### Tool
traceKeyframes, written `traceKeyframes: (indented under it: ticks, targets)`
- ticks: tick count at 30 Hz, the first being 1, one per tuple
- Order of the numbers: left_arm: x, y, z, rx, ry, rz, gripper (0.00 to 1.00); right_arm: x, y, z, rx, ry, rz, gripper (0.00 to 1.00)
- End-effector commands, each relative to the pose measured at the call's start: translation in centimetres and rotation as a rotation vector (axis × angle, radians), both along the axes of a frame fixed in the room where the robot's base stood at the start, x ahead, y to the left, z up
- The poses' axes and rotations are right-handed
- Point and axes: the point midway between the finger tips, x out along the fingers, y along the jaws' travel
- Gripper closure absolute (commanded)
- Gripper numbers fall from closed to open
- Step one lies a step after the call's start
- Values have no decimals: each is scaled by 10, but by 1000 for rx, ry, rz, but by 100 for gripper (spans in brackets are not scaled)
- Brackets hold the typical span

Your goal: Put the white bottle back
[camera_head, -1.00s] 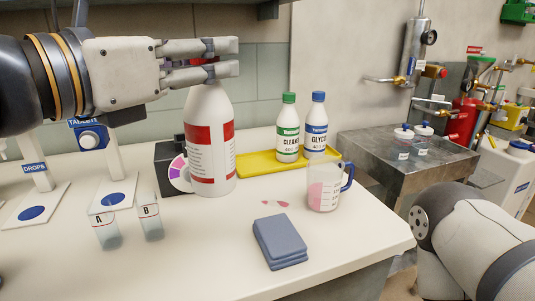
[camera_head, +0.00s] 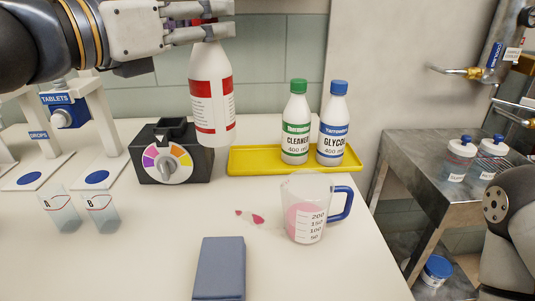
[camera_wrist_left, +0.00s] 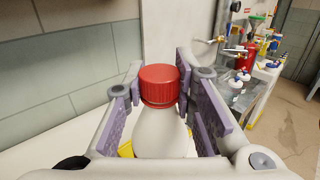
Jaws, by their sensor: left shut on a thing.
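The white bottle (camera_head: 211,95) has a red label and a red cap. My left gripper (camera_head: 222,22) is shut on it at the cap and neck, and it hangs nearly upright, apparently off the counter. Its base shows just behind the left end of the yellow tray (camera_head: 240,168). In the left wrist view the red cap (camera_wrist_left: 159,85) sits between the purple finger pads. On the tray stand a green-capped cleaner bottle (camera_head: 296,125) and a blue-capped glycol bottle (camera_head: 333,125). My right gripper is out of view.
A black box with a colour dial (camera_head: 170,155) stands left of the tray. A metal side table (camera_head: 410,150) is at right.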

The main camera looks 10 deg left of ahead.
Motion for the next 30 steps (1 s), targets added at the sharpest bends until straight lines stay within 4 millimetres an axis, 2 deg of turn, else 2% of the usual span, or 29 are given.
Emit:
traceKeyframes:
  ticks: [2,5,11,15,18,22,24,27,30]
  targets:
    - [6,0,-3,0,1,3,100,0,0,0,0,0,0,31]
    - [27,-5,-15,1,8,2,100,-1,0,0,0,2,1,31]
    - [81,-17,-41,2,8,2,100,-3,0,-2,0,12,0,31]
    - [111,-23,-77,-1,19,1,100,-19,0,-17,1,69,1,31]
    - [124,-26,-91,0,16,1,100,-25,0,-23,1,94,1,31]
    - [132,-28,-98,-1,8,1,100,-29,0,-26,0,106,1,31]
    - [140,-30,-112,-1,11,0,100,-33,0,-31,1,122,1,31]
    - [138,-29,-128,0,8,1,100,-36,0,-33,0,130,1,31]
    - [137,-30,-132,-1,2,0,100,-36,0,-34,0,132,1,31]
